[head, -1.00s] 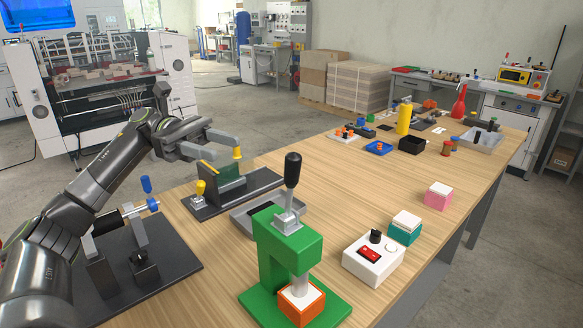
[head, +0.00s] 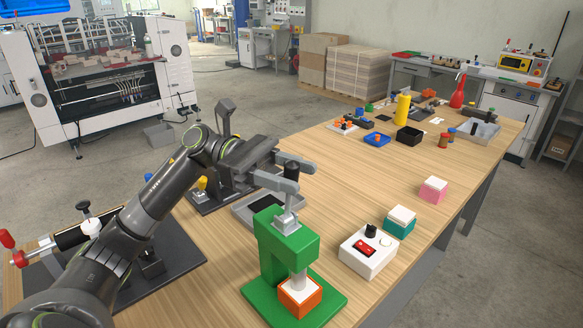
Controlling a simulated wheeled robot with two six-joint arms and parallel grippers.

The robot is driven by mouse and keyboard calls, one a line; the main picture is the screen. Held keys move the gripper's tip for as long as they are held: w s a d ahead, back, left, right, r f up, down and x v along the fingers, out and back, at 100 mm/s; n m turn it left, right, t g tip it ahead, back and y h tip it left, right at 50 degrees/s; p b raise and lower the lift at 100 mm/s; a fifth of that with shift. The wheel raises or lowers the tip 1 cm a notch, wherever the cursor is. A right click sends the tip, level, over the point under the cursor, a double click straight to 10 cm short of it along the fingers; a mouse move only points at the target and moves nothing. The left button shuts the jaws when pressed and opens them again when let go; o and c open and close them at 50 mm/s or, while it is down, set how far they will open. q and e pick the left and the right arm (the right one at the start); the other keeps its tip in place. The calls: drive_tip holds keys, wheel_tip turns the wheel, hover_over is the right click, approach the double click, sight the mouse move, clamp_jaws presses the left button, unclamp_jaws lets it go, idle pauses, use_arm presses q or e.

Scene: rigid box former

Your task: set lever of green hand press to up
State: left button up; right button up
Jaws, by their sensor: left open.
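The green hand press (head: 290,243) stands on its green base near the table's front edge. Its lever (head: 290,200) stands about upright, with a black handle on a grey mount. An orange block with a white top (head: 299,292) sits under the press's ram. My left gripper (head: 303,178) is open at the top of the lever. Its two fingers lie around the black handle, one behind and one in front, and hide part of it. I cannot tell whether they touch it. My right gripper is out of view.
A white control box (head: 367,255) with a red switch, a teal block (head: 399,226) and a pink block (head: 433,190) stand right of the press. A grey tray (head: 246,212) lies behind it. Dark fixtures are at left. The table's middle is clear.

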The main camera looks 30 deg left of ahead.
use_arm(q)
clamp_jaws()
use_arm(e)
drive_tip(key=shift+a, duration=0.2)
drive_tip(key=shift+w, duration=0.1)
